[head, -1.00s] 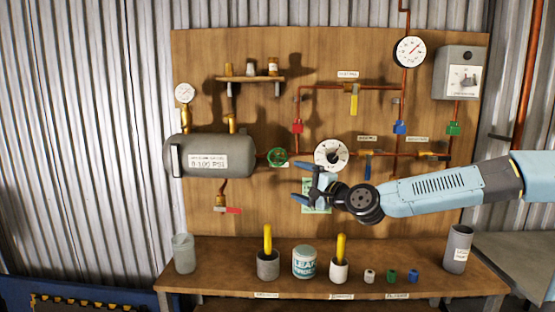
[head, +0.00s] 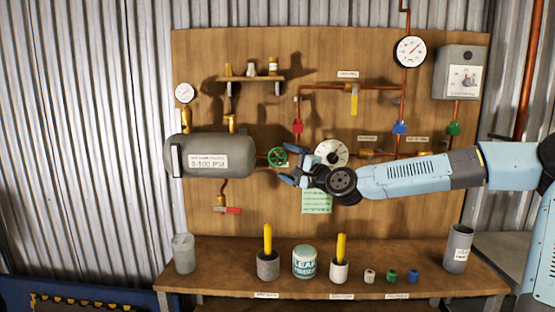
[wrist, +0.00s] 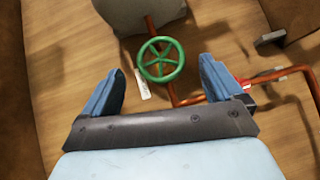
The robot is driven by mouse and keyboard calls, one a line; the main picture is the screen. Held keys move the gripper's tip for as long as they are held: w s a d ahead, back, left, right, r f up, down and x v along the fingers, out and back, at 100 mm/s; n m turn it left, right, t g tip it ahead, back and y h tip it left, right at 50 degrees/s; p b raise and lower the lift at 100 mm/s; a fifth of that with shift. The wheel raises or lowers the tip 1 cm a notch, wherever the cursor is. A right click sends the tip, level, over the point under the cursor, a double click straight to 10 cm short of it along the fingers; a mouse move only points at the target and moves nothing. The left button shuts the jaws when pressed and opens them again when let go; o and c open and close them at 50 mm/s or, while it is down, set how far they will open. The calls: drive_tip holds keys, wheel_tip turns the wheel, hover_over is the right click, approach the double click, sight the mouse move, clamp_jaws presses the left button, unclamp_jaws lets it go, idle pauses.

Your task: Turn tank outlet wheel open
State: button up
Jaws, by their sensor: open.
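The green tank outlet wheel (head: 277,157) sits on the copper pipe just right of the grey tank (head: 212,155). In the wrist view the wheel (wrist: 161,59) shows whole, with its spokes facing me, ahead of and between my two blue fingers. My gripper (head: 284,167) is open and empty, its fingers pointing left near the wheel's lower right. In the wrist view my gripper (wrist: 165,88) has the fingers wide apart, and neither visibly touches the wheel. A small white tag (wrist: 141,85) hangs beside the wheel.
A white-faced gauge (head: 331,152) stands right behind my gripper. A red-handled valve (head: 232,210) hangs below the tank. A green paper (head: 317,202) is on the board below my wrist. The bench (head: 210,262) holds cups, a can and small coloured pieces.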

sight(279, 159)
drive_tip(key=shift+x, duration=2.55)
drive_tip(key=c, duration=1)
drive_tip(key=shift+f, duration=0.1)
drive_tip(key=shift+n, duration=0.3)
drive_tip(key=n+g+h, duration=0.2)
drive_tip(key=shift+n, duration=0.3)
drive_tip(key=shift+s+n+g+h, duration=0.1)
drive_tip(key=shift+n+g+h, duration=0.7)
drive_tip(key=shift+n+h, duration=0.5)
drive_tip(key=shift+f+h, duration=0.15)
drive_tip(key=shift+h, duration=0.15)
